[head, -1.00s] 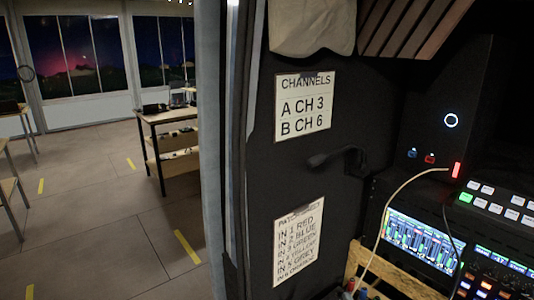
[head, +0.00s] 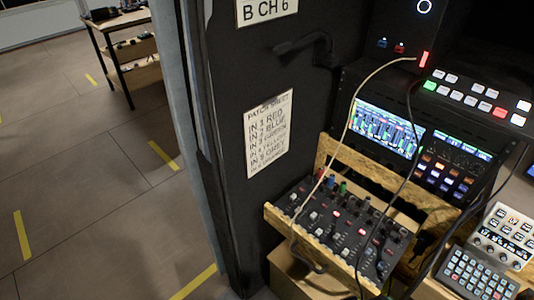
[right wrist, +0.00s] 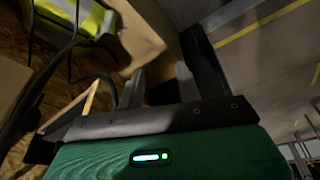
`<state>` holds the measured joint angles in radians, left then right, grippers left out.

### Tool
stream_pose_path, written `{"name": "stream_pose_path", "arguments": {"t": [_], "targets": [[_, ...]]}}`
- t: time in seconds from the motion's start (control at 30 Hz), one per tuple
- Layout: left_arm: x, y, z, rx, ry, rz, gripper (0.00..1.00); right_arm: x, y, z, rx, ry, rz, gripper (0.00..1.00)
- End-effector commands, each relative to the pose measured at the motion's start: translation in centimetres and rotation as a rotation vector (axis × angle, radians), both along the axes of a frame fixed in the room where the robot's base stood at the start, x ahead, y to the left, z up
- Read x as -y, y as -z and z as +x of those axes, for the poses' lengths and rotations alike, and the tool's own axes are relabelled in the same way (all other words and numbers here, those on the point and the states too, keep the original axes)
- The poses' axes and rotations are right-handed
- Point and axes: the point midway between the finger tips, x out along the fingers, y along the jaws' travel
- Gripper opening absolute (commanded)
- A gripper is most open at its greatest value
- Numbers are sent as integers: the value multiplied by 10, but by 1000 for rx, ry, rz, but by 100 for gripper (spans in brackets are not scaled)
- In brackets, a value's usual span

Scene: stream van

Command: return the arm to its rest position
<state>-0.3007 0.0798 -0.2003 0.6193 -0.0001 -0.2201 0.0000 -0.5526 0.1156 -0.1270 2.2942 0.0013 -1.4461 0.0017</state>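My right gripper (right wrist: 160,82) shows in the right wrist view, with two grey fingers standing apart and nothing seen between them. Its green body with a small lit bar fills the bottom of that view. Neither of my arms shows in the head view, so my left gripper is out of sight. The rest position itself is not marked in any view.
In the head view, a mixer (head: 341,227) sits in a wooden frame (head: 310,243) below a lit screen (head: 386,130). A cream cable (head: 343,137) hangs across them. A patch sheet (head: 268,132) is on the dark wall. Open floor (head: 95,205) lies left.

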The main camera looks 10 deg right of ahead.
Motion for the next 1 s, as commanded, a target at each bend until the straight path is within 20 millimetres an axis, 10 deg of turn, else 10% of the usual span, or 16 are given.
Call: {"name": "stream_pose_path", "arguments": {"t": [0.47,1.0], "targets": [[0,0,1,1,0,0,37,-1,205,-8,-74,-14,-7,35],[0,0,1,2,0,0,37,21,403,-140,-164,-34,-18,35]]}}
